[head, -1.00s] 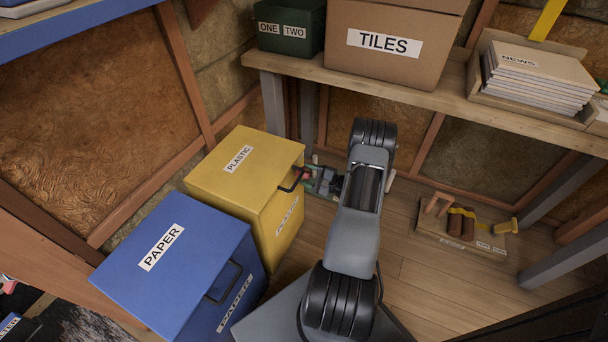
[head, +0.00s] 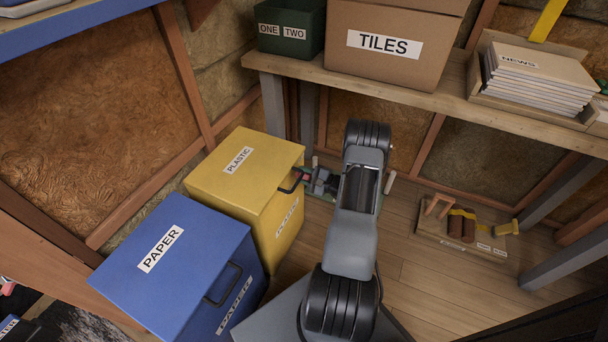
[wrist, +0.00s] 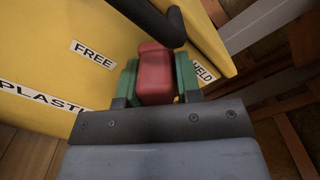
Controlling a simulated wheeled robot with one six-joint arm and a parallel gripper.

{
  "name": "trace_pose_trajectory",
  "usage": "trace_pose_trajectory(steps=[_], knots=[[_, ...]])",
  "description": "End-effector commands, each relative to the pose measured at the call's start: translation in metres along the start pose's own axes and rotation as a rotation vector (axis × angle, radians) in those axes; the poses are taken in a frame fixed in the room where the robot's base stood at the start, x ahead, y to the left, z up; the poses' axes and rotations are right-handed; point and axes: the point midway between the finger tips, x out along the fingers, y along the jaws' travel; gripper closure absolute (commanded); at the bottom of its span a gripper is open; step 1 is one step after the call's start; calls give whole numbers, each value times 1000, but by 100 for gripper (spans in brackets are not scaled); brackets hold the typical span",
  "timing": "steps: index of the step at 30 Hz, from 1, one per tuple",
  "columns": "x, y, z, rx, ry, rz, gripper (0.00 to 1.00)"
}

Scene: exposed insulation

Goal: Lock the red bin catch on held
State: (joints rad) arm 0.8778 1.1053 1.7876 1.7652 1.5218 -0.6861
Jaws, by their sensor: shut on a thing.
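The catch sits beside the HELD label (wrist: 204,74), which the right finger partly covers. The FREE label (wrist: 93,55) is clear of the catch, to its left. In the head view my gripper (head: 308,177) is at the bin's right side, and my arm hides part of it.
A black handle (wrist: 150,18) crosses just above the catch. The blue PAPER bin (head: 175,265) stands in front of the yellow one. A bench leg (head: 273,103) rises behind. Open floor (head: 430,285) lies to the right, with a wooden board of parts (head: 465,228).

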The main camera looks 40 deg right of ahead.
Motion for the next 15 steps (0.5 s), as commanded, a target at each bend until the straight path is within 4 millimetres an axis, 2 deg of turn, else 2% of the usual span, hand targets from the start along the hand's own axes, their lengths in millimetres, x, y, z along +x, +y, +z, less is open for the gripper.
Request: trace_pose_trajectory(steps=[3,9,15], knots=[[0,0,0,0,0,0,92],[0,-1,0,22,0,0,92],[0,-5,0,124,0,0,92]])
